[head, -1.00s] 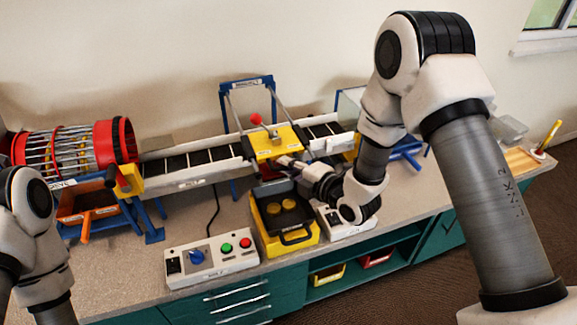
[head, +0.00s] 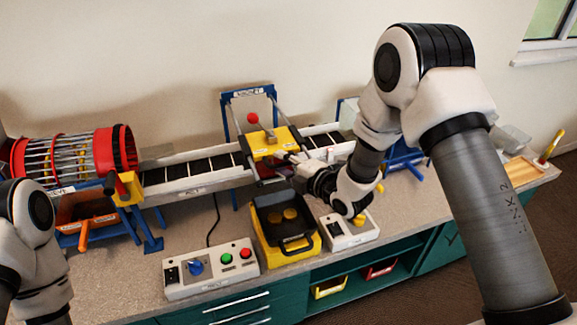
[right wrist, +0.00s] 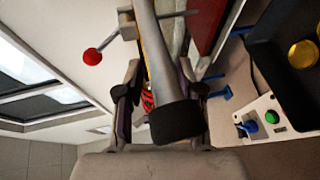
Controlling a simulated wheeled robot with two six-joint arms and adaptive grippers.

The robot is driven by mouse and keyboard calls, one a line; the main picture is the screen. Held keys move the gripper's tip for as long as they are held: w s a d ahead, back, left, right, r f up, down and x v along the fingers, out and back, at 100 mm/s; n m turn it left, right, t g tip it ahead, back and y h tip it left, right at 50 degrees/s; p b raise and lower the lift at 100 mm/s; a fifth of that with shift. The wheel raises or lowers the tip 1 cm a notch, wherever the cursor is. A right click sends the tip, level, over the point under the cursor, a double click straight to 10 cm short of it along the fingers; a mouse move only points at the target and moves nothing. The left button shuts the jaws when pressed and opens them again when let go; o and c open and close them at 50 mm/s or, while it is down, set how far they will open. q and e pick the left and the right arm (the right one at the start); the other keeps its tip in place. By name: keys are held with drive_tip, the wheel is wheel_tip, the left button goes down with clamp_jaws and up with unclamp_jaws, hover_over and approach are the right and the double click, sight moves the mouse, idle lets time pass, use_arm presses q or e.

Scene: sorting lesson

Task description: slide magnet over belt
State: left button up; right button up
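The magnet lies across the belt's middle. My right gripper (head: 284,157) is at the magnet's front side. In the right wrist view a grey bar handle with a black end (right wrist: 176,122) lies between its two fingers, which are partly closed around it. The contact itself is partly hidden. My left arm shows at the left edge; its gripper is out of view.
A red-ended sieve drum (head: 116,150) stands at left, with an orange-handled tray (head: 84,213) below. A control box (head: 210,268) and a black-and-yellow bin (head: 287,228) holding yellow discs stand in front. Another control box (head: 349,232) is under my right arm.

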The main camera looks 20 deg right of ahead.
drive_tip(key=v, duration=1.1)
drive_tip(key=shift+s+d, duration=0.2)
drive_tip(key=shift+s, duration=0.15)
